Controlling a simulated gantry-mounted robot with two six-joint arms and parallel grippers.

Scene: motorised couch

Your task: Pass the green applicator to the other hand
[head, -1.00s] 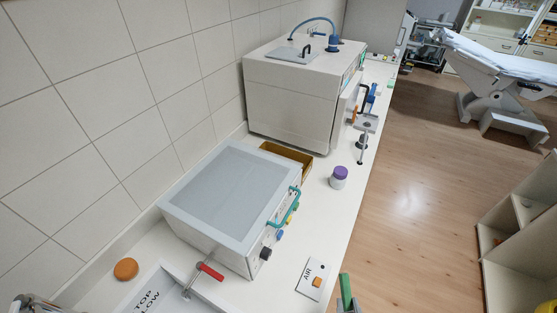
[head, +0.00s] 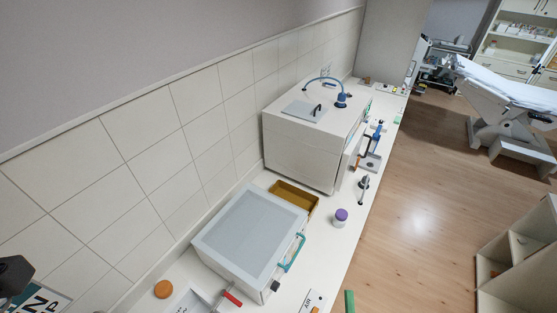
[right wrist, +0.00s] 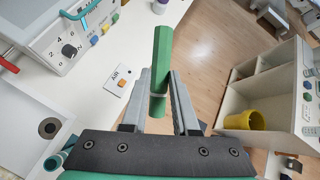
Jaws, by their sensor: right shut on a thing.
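The green applicator (right wrist: 161,60) is a long green stick held between the fingers of my right gripper (right wrist: 159,88) in the right wrist view. Its upper part reaches past the fingertips. Its lower end sits between the fingers. In the head view only a short green piece of the applicator (head: 349,302) shows at the bottom edge, beside the counter's front edge; my right gripper is out of that picture.
A grey-topped device (head: 245,235) and a larger white cabinet (head: 300,150) stand on the counter against the tiled wall. A purple-capped jar (head: 341,217) stands near the edge. Open floor (head: 410,230) lies right of the counter. A yellow cup (right wrist: 243,121) sits in a shelf unit.

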